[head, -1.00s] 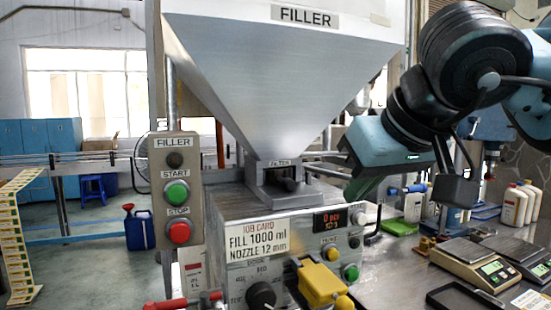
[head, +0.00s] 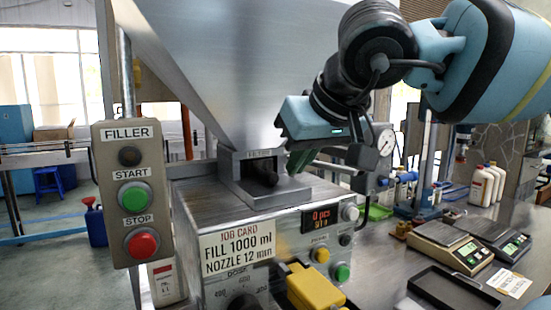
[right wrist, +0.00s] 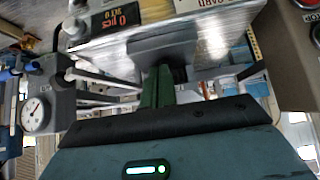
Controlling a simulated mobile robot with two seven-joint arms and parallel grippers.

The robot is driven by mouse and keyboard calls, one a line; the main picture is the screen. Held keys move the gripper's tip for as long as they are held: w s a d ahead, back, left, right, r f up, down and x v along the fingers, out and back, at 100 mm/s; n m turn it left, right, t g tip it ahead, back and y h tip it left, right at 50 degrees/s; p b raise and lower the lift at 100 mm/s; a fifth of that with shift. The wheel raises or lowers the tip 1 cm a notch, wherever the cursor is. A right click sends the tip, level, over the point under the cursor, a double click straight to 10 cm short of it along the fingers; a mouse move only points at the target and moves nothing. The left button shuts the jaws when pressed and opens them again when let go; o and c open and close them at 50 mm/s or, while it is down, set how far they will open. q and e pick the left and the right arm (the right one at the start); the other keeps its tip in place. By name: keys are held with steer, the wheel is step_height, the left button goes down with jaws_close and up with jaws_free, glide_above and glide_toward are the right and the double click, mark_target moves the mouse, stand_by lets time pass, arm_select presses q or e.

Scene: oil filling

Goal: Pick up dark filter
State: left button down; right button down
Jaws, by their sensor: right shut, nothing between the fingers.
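A dark round part, seemingly the dark filter (head: 264,175), sits in the opening of the grey filter housing (head: 262,197) under the hopper. The housing carries a label that reads FILTER. My right gripper (head: 298,162) is just right of the housing, with its green fingers shut and empty. In the right wrist view the green fingers (right wrist: 158,88) point at a grey block below the filler panel; I cannot tell whether they touch it. The dark part cannot be made out in that view. My left gripper is not in view.
The steel hopper (head: 215,65) rises above the housing. A START/STOP box (head: 137,195) stands at left, and a yellow part (head: 315,288) juts out in front. A pressure gauge (head: 386,140) is close right of my gripper. Scales (head: 440,245) and a black tray (head: 455,290) lie at right.

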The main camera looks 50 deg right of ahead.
mark_target(276, 175)
steer(key=w, duration=0.2)
steer(key=w+d, duration=0.1)
steer(key=w, duration=0.1)
steer(key=w+d, duration=0.1)
steer(key=w, duration=0.1)
steer(key=shift+w, duration=0.4)
steer(key=shift+w+d+f+p, duration=0.15)
steer(key=shift+w+p, duration=0.1)
steer(key=shift+p, duration=0.1)
steer(key=shift+f, duration=0.6)
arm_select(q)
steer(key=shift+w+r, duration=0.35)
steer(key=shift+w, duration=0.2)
arm_select(e)
steer(key=shift+s+f, duration=0.1)
steer(key=shift+f, duration=0.05)
